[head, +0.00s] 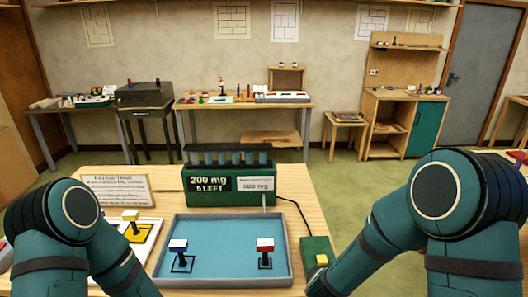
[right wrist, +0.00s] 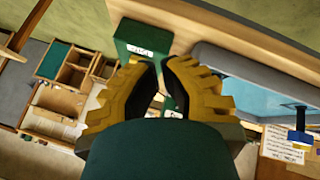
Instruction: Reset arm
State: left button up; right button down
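In the right wrist view my right gripper (right wrist: 160,66) shows yellow ribbed fingers with dark inner pads. Its tips have a narrow gap between them, with nothing clearly held. A green box (right wrist: 135,38) with a white label lies behind the tips. My left arm (head: 75,235) comes in from the left and passes out of the bottom of the head view. Its gripper is hidden from view.
A blue tray (head: 222,282) holds a blue-topped stand (head: 178,246) and a red-topped stand (head: 265,246). A yellow-topped stand (head: 131,216) is left. A green dispenser (head: 229,184) stands behind; a green box with yellow button (head: 321,260) sits beside my right arm.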

pick_arm(q)
notch_tip(320, 180, down, 11)
jog(key=b, duration=0.9)
jog(key=shift+w+d+f, duration=0.2)
jog(key=shift+w+d, duration=0.15)
jog(key=shift+d, duration=0.05)
pick_arm(e)
jog(key=s+a+f+m+g+y, duration=0.2)
jog(key=s+f, duration=0.4)
jog(key=f, duration=0.4)
jog(key=s+a+f+m+g+y, duration=0.2)
jog(key=s+f, duration=0.5)
jog(key=f, duration=0.4)
jog(key=shift+s+a+m+g+y, duration=0.35)
jog(key=shift+m+y, duration=0.45)
jog(key=shift+m, duration=0.5)
jog(key=shift+w+f, duration=0.1)
jog(key=shift+w, duration=0.05)
dwell(2.7)
